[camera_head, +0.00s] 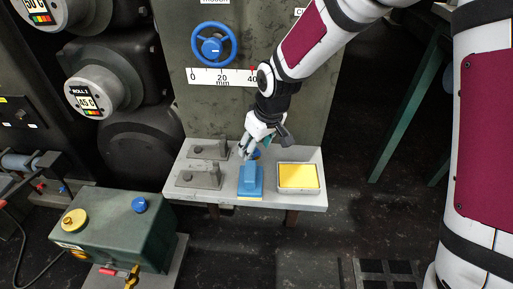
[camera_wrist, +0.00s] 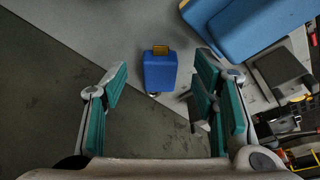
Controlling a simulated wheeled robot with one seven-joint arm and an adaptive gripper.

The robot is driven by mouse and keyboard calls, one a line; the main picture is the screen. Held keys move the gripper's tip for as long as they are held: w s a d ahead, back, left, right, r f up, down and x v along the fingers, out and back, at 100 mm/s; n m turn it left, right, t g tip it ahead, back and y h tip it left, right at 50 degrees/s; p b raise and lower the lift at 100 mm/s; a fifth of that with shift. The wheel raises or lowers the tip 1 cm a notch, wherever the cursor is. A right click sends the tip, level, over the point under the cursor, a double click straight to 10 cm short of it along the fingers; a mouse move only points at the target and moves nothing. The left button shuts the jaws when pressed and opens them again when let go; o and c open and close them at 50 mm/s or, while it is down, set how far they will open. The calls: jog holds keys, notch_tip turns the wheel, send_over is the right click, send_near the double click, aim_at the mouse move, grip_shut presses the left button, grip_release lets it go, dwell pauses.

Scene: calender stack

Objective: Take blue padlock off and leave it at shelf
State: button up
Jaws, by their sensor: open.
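A blue padlock (camera_wrist: 160,72) shows in the wrist view between my open fingers and ahead of their tips, with a brass-coloured piece at its top end and a bit of metal shackle at its lower end. It appears over the grey shelf (camera_wrist: 100,38); whether it lies on it or hangs is unclear. In the head view a small part of the padlock (camera_head: 256,154) shows beside my fingers. My gripper (camera_head: 247,150) is open, pointing down over the middle of the shelf (camera_head: 240,203). My gripper (camera_wrist: 160,84) holds nothing.
A blue block with a raised top (camera_head: 250,183) stands in front of my gripper. A yellow-lined tray (camera_head: 298,177) is on the right of the shelf. Two grey metal fixtures (camera_head: 199,176) fill the left. A blue handwheel (camera_head: 213,45) is on the panel behind.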

jog(key=v, duration=1.1)
jog(key=shift+d, duration=0.1)
jog(key=s+d+r+m+h, duration=0.1)
jog(key=s+d+r+m, duration=0.1)
jog(key=s+d+r, duration=0.35)
jog(key=s+d+r+m+h, duration=0.1)
jog(key=s+d+r+m, duration=0.1)
jog(key=s+d, duration=0.65)
jog(key=s+d+m+g, duration=0.1)
jog(key=s+d+m, duration=0.2)
jog(key=s, duration=0.7)
jog(key=s+d+m+g, duration=0.1)
jog(key=s+d+m, duration=0.15)
jog(key=s, duration=0.75)
notch_tip(320, 180, up, 35)
jog(key=t+p, duration=0.4)
jog(key=p, duration=2.9)
jog(key=shift+w+d+n, duration=0.3)
jog(key=shift+d+n, duration=0.05)
jog(key=shift+d, duration=0.1)
